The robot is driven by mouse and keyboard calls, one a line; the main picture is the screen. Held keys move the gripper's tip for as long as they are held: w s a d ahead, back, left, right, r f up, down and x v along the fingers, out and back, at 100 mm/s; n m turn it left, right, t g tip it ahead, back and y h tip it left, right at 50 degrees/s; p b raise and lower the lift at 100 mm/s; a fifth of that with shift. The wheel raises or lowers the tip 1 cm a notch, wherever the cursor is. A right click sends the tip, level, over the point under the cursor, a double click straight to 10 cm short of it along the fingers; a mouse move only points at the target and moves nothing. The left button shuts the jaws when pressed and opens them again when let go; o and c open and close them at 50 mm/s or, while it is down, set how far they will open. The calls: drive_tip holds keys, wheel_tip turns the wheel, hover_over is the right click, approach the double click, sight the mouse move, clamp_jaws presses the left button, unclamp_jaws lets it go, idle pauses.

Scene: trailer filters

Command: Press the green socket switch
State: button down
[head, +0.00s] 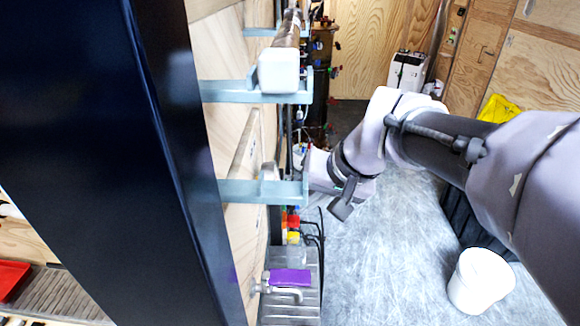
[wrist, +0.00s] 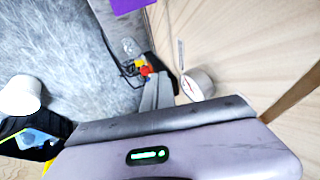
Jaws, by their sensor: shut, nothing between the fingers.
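I cannot make out a green socket switch in either view. In the wrist view, my gripper (wrist: 158,82) shows as grey fingers, shut and empty, pointing towards a cluster of small red and yellow parts (wrist: 143,68) with black cables. I cannot tell whether the fingertips touch anything there. In the head view, my arm reaches in from the right, and its end is hidden behind the pale blue-grey brackets (head: 262,191) on the wooden wall. Red, orange and yellow parts (head: 292,222) show below the brackets.
A white round object with a red mark (wrist: 198,83) is on the wooden wall close to my fingers. A white bucket (head: 481,280) stands on the grey floor (head: 385,260), which is mostly clear.

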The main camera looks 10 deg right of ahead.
drive_tip(key=w+d+f+n+y+p, duration=0.1)
drive_tip(key=w+d+f, duration=0.1)
drive_tip(key=w, duration=0.6)
drive_tip(key=w+d+f+p, duration=0.1)
drive_tip(key=w+d+f, duration=0.15)
drive_tip(key=w, duration=0.65)
drive_tip(key=w+d+f+n+p, duration=0.1)
drive_tip(key=w+d+f, duration=0.5)
drive_tip(key=w+f, duration=0.3)
drive_tip(key=shift+w+f+t+y, duration=0.15)
drive_tip(key=shift+f+t+y, duration=0.2)
drive_tip(key=shift+f, duration=0.3)
drive_tip(key=w+a+f+b, duration=0.1)
drive_tip(key=w+a+f, duration=0.4)
drive_tip(key=a+f, duration=0.2)
drive_tip(key=shift+w+a+f+b, duration=0.15)
drive_tip(key=shift+w+a+b, duration=0.2)
drive_tip(key=shift+a+b, duration=0.1)
